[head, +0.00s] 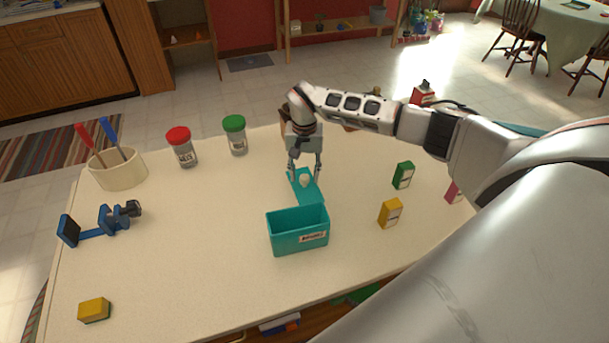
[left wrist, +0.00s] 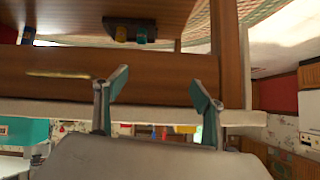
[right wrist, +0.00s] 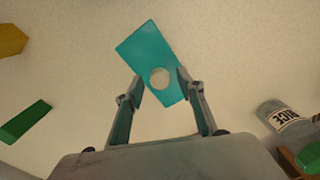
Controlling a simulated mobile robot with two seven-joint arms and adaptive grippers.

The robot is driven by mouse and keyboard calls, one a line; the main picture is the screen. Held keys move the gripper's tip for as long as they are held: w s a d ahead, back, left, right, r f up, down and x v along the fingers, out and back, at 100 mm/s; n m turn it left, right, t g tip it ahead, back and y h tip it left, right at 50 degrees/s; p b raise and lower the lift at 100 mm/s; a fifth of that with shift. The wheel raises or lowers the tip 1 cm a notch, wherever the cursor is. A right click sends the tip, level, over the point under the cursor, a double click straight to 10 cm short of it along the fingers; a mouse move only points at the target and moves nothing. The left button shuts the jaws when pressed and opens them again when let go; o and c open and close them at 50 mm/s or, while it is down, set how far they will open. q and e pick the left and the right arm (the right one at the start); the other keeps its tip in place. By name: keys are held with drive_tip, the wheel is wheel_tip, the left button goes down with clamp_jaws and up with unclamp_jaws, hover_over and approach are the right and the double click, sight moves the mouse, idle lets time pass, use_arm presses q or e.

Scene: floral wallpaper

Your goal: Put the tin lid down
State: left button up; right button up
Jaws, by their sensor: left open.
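The teal tin lid (head: 311,194) with a round pale knob is just behind the open teal tin (head: 284,239) on the table. It looks flat on the tabletop, though a small gap beneath it cannot be ruled out. My right gripper (head: 305,178) points down over the lid. In the right wrist view the fingertips (right wrist: 160,74) stand on both sides of the lid's knob, with space between knob and fingers; the lid (right wrist: 146,50) extends beyond them. My left gripper (left wrist: 160,78) is open and empty by the table edge, out of the head view.
A yellow box (head: 390,213), a green box (head: 403,175) and a pink box (head: 453,191) stand right of the tin. Red-capped (head: 182,149) and green-capped (head: 235,137) jars stand behind. A utensil crock (head: 118,168), blue tool (head: 97,228) and yellow block (head: 94,309) are left. The table's front middle is clear.

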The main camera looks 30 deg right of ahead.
sight(304, 176)
wheel_tip(304, 176, up, 11)
drive_tip(key=shift+r+b, duration=0.15)
drive_tip(key=shift+b, duration=0.2)
idle(0.5)
